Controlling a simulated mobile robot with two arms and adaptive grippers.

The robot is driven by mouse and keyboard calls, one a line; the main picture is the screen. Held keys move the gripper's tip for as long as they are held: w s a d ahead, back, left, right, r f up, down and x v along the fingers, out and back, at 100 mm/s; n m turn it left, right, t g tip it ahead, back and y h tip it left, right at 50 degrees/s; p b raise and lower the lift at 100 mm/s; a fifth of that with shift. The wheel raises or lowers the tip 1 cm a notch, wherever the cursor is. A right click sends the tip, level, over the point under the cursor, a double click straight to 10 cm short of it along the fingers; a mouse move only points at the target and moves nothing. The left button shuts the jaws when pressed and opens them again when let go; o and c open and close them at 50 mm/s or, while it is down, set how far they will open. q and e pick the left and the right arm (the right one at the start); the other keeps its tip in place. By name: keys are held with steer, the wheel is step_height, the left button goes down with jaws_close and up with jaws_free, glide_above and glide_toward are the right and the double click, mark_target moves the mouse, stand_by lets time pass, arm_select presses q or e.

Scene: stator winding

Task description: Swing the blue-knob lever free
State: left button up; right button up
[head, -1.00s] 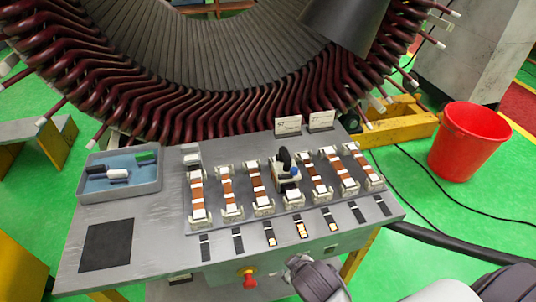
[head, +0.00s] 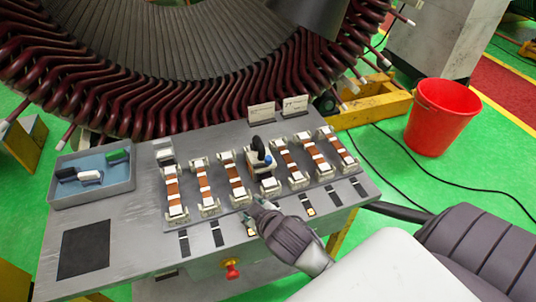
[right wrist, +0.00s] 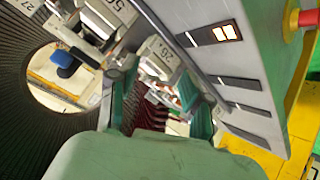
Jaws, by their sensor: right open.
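The lever unit (head: 264,172) stands mid-row on the grey bench panel in the head view, with a black upright handle (head: 258,147) and a small blue knob (head: 268,160). My right gripper (head: 262,206) is just in front of the unit, at the near edge of the row, apart from the knob. In the right wrist view its green fingers (right wrist: 157,88) are spread and nothing is clearly held between them. My left gripper is out of view.
Copper-banded connector blocks (head: 204,188) flank the lever closely. A grey tray (head: 92,178) with small handles lies at the left. The big stator (head: 150,60) rises behind, with two label cards (head: 294,105) before it. A red emergency button (head: 231,268) is on the bench front.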

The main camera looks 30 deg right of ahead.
steer(key=w+a+r+n+t+y, duration=0.25)
steer(key=w+r+n+t, duration=0.2)
steer(key=r, duration=0.35)
steer(key=w+a+r+n+t+y, duration=0.2)
steer(key=w+a+r+n+t, duration=0.15)
steer(key=w+r, duration=0.4)
steer(key=s+a+r+n+g+y, duration=0.2)
steer(key=a+r+n+g+y, duration=0.35)
steer(key=n+y, duration=0.4)
steer(key=s+a+r+n+g+y, duration=0.2)
steer(key=a+r+n+g+y, duration=0.4)
steer(key=n, duration=0.7)
steer(key=n+g+h, duration=0.6)
steer(key=g+h, duration=0.1)
steer(key=h, duration=1.2)
glide_above(269, 157)
step_height(269, 157, down, 8)
step_height(269, 157, down, 12)
steer(key=p, duration=0.5)
steer(key=shift+a+f, duration=0.1)
steer(key=shift+f, duration=0.7)
